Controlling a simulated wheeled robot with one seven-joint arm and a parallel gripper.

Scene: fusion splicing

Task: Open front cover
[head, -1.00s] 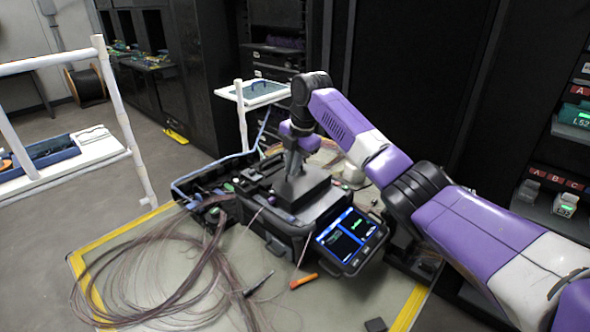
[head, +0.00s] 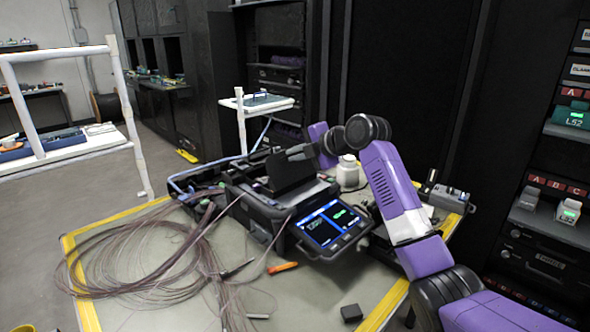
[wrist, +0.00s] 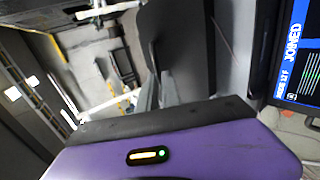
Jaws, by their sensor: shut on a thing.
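The fusion splicer (head: 262,208) sits on the work table, its lit screen (head: 331,224) facing forward. Its dark front cover (head: 291,172) stands tilted up from the body. My gripper (head: 302,153) is at the cover's upper edge, partly hidden behind it, and is shut on the cover. In the wrist view the dark cover (wrist: 186,45) fills the upper middle, close against my gripper (wrist: 158,88). The screen's edge, reading "JOINED", shows at the right there. The exact contact of the fingertips is hard to see.
Loose fibre coils (head: 135,250) spread over the table's left side. An orange tool (head: 282,267) and a small black block (head: 351,313) lie in front. A white bottle (head: 347,172) stands behind the splicer. Dark equipment racks (head: 400,80) rise at the back.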

